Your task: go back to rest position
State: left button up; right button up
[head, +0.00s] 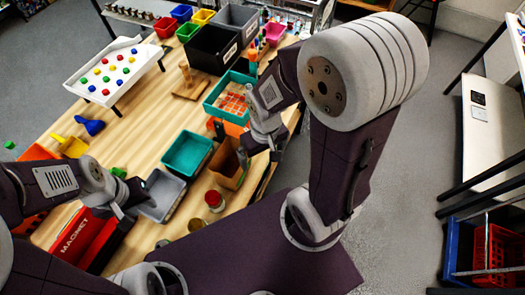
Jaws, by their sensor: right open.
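My right arm reaches forward on the right side of the head view. Its gripper (259,156) points down at the table's right edge, beside a brown bin and a teal basket, with its jaws apart and nothing seen between them. My left arm comes in low from the left. Its gripper (138,198) is over the table beside a grey tray (166,205), close to the red MAGNET box. It is small and partly hidden by its own links, so its jaws cannot be made out.
The wooden table (140,135) carries a teal tray (187,153), a brown bin (226,170), a teal basket (212,102), a red MAGNET box (80,232), a red-lidded jar (214,200) and a white tray stand (78,78). Bins line the back.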

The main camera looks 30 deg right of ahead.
jog(key=f+b, duration=0.3)
jog(key=b, duration=0.1)
jog(key=shift+w+a+f+m, duration=0.1)
jog(key=shift+w+f+m, duration=0.2)
jog(key=shift+w+m, duration=0.1)
jog(key=shift+s, duration=0.1)
dwell(0.8)
